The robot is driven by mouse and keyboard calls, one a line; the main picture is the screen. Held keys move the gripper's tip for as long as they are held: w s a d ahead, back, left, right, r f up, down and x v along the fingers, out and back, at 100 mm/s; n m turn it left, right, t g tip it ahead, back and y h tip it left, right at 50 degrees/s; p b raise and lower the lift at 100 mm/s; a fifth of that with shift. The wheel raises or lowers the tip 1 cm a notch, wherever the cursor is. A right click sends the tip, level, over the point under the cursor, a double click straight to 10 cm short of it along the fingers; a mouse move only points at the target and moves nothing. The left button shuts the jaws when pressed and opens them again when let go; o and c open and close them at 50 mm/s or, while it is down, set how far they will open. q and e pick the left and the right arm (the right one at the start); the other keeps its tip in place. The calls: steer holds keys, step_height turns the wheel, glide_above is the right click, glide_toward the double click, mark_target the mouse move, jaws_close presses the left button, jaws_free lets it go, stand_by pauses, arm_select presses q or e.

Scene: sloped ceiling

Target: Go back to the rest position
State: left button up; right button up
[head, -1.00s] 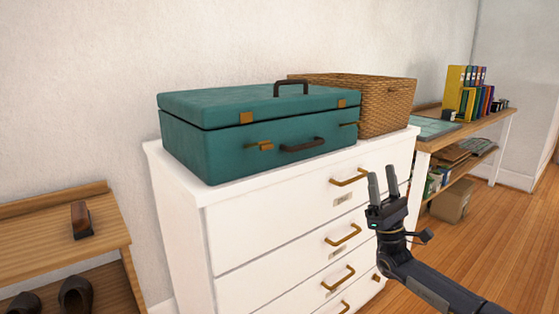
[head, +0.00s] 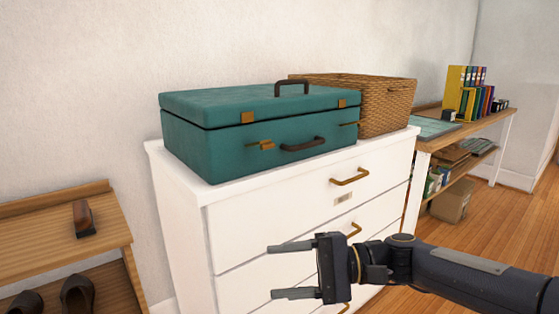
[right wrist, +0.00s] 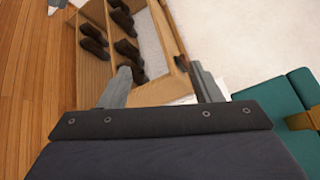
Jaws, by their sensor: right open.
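My right gripper (head: 292,270) is open and empty in the head view, its two fingers pointing left in front of the white dresser (head: 180,215). In the right wrist view its fingers (right wrist: 162,88) are spread with nothing between them. A teal suitcase (head: 240,150) lies on the dresser, its lid close to shut, above and behind the gripper. Part of the suitcase also shows at the right of the right wrist view (right wrist: 275,105). My left gripper is not in view.
A wicker basket (head: 385,105) stands on the dresser behind the suitcase. A wooden shoe rack (head: 40,235) with dark shoes is at the left, with a brush-like object (head: 83,218) on top. A desk (head: 480,133) with binders stands at the right. Wooden floor is free at the right.

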steer(key=s+d+f+n+t+h, duration=0.3)
steer(key=s+d+f+t+h, duration=0.4)
steer(key=s+d+f+h, duration=1.05)
step_height(320, 180, up, 33)
steer(key=s+d+y+p, duration=0.1)
steer(key=y+p, duration=0.3)
steer(key=p, duration=2.7)
steer(key=shift+s+d+r+p, duration=0.2)
steer(key=shift+d+p, duration=0.15)
steer(key=shift+d, duration=0.15)
steer(key=shift+f, duration=0.1)
